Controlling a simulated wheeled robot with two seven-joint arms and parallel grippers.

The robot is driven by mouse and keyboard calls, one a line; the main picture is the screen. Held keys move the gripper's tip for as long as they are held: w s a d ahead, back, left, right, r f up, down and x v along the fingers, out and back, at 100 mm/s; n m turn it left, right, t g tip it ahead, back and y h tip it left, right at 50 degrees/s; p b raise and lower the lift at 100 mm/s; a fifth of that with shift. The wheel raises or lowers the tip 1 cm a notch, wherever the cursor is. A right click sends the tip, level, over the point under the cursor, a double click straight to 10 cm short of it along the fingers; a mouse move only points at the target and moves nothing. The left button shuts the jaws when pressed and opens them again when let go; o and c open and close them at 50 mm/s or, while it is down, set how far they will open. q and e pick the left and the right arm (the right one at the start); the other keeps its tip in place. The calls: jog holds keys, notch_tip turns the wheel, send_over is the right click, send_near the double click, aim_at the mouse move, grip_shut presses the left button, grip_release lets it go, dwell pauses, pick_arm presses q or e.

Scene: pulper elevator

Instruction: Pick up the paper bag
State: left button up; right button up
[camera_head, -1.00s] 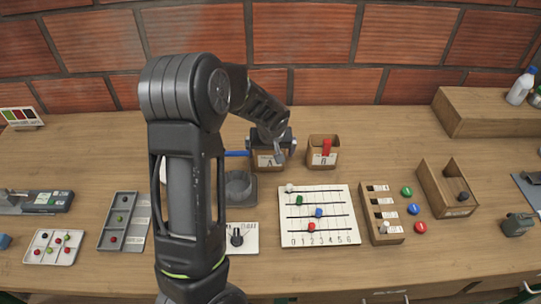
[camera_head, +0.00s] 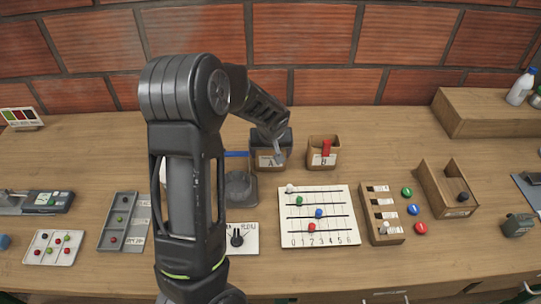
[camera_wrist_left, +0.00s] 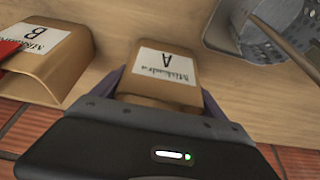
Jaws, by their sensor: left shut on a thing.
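The brown paper bag labelled A (camera_head: 264,164) stands upright at the back middle of the bench. It also shows in the left wrist view (camera_wrist_left: 185,65), with its white label facing the camera. My left gripper (camera_head: 271,142) reaches down over bag A from behind my arm. In the left wrist view the gripper's fingers (camera_wrist_left: 164,85) are on either side of bag A, shut on it. Whether the bag's base is off the bench cannot be told. A second brown bag labelled B (camera_head: 321,158) stands beside it, with a red thing in its top. My right gripper is not in view.
A grey perforated cup (camera_head: 240,187) with a blue-handled tool stands left of bag A. A numbered board (camera_head: 325,238) with coloured pegs lies in front. A slotted wooden block (camera_head: 380,210) and an open wooden box (camera_head: 432,190) stand to the right. A brick wall is behind.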

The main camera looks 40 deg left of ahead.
pick_arm(q)
jog(key=shift+r, duration=0.1)
notch_tip(320, 180, up, 10)
jog(key=p, duration=0.5)
dwell(0.4)
notch_tip(320, 180, up, 13)
jog(key=p, duration=0.3)
jog(key=d+f+m+h+b, duration=0.1)
jog(key=d+f, duration=0.3)
jog(key=d, duration=0.4)
jog(key=d+f+m+h+b, duration=0.1)
jog(key=d+f+m+b, duration=0.1)
jog(key=d+f+m, duration=0.2)
jog(key=d+f+m+t+b, duration=0.1)
jog(key=d+f+m, duration=0.2)
jog(key=d, duration=0.8)
jog(key=shift+w+d+f+h, duration=0.3)
jog(key=shift+d+f+h, duration=0.1)
jog(key=shift+f, duration=0.15)
jog(key=shift+a, duration=0.1)
